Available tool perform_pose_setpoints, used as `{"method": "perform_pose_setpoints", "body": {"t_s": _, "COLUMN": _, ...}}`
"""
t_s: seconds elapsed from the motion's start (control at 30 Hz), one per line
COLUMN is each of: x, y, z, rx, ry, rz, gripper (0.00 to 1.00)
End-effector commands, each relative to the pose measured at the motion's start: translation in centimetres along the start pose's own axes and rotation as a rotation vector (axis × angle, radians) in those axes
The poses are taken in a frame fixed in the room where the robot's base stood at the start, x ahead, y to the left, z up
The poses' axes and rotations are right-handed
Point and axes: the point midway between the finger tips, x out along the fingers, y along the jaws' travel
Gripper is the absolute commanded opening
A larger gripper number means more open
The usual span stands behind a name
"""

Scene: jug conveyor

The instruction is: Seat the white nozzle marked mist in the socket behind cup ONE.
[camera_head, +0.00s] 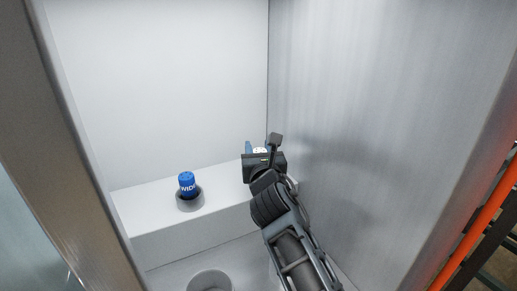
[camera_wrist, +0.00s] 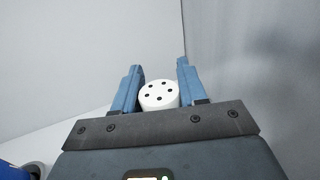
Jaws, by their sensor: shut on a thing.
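A white nozzle (camera_wrist: 158,95) with several dark holes in its round top sits between my two blue fingers in the wrist view. My gripper (camera_wrist: 159,68) is shut on it. In the head view my gripper (camera_head: 259,146) is over the right part of a white ledge, near the right wall, and only a bit of the white nozzle (camera_head: 260,151) shows. No mist marking is readable. Any socket under my gripper is hidden by my arm. A round cup-like holder (camera_head: 209,282) is low in front of the ledge, cut by the frame's edge; no label ONE is readable.
A blue nozzle (camera_head: 187,185), its lettering seemingly WIDE, stands upright in a grey socket (camera_head: 190,204) on the left of the ledge (camera_head: 143,201). Its blue edge also shows at the wrist view's lower left (camera_wrist: 12,172). A metal wall (camera_head: 370,120) closes off the right.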

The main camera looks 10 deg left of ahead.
Motion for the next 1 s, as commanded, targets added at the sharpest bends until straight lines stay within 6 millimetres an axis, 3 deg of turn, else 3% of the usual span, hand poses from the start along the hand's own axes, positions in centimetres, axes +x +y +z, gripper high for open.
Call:
{"method": "perform_pose_setpoints", "body": {"t_s": 0.63, "x": 0.0, "y": 0.0, "z": -1.5, "rx": -0.001, "ry": -0.001, "rz": 0.0, "gripper": 0.08}}
{"method": "perform_pose_setpoints", "body": {"t_s": 0.67, "x": 0.0, "y": 0.0, "z": -1.5, "rx": -0.001, "ry": -0.001, "rz": 0.0, "gripper": 0.42}}
{"method": "perform_pose_setpoints", "body": {"t_s": 1.0, "x": 0.0, "y": 0.0, "z": -1.4, "rx": -0.001, "ry": -0.001, "rz": 0.0, "gripper": 0.71}}
